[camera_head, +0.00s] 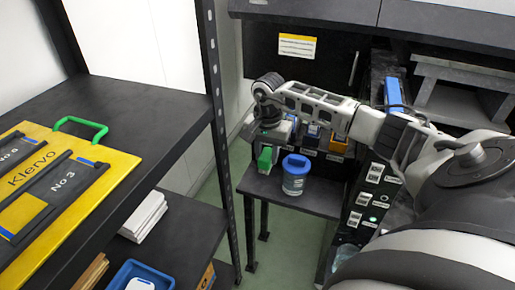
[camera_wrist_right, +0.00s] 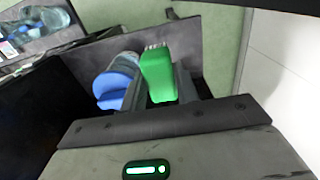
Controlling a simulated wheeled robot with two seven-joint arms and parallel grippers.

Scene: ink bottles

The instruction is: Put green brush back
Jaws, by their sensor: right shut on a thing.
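The green brush (camera_head: 264,158) hangs below my right wrist, over the left end of a small dark shelf. In the right wrist view the green brush (camera_wrist_right: 158,75) sits between the two grey fingers of my right gripper (camera_wrist_right: 157,92), with pale bristles at its far end. The gripper is shut on it. In the head view the gripper's fingers are largely hidden under the wrist. I cannot tell whether the brush touches the shelf. My left gripper is not in view.
A clear jar with a blue lid (camera_head: 295,174) stands on the small dark shelf (camera_head: 310,199), just right of the brush; its blue lid also shows in the wrist view (camera_wrist_right: 112,92). Labelled bins (camera_head: 338,145) line the back. A dark rack post (camera_head: 216,130) stands to the left.

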